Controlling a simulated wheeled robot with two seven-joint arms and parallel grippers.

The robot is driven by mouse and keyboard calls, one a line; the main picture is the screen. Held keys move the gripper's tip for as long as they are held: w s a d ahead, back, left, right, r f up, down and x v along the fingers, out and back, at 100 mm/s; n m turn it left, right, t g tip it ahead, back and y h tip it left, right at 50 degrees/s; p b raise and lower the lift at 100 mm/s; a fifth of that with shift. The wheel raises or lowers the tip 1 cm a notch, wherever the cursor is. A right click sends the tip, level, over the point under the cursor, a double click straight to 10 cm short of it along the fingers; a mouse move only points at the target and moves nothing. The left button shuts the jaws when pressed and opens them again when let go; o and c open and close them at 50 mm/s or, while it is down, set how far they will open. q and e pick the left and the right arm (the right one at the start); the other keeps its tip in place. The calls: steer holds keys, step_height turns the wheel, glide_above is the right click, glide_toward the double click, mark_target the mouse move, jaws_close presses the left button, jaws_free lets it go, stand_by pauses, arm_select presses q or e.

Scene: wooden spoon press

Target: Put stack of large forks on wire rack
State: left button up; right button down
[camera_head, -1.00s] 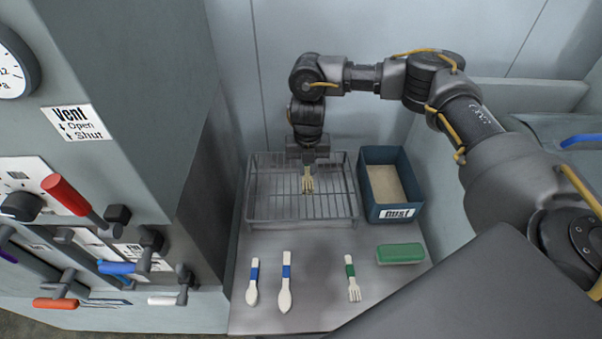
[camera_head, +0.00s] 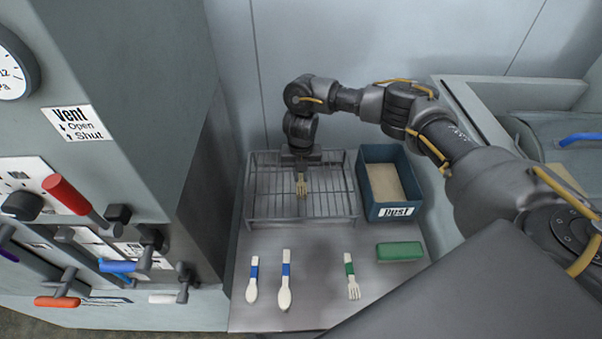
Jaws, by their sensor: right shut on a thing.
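The wire rack (camera_head: 262,205) stands at the back of the metal table. My right gripper (camera_head: 301,172) points down over the middle of the rack. It is shut on the stack of large forks (camera_head: 301,187), whose pale tines stick out below the jaws. The handles are hidden by the gripper. The fork tips look close to the rack's wires; I cannot tell whether they touch. My left gripper is not in view.
A blue bin labelled Dust (camera_head: 398,211) stands right of the rack. In front lie two blue-banded spoons (camera_head: 285,290), (camera_head: 252,285), a green-banded fork (camera_head: 353,285) and a green block (camera_head: 400,251). A machine with levers (camera_head: 70,195) stands at left.

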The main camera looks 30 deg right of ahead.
mark_target(301, 176)
steer(key=shift+f, duration=0.2)
steer(key=c, duration=1.4)
jaws_free()
step_height(301, 176, up, 12)
steer(key=shift+r+b, duration=0.2)
steer(key=shift+b, duration=0.15)
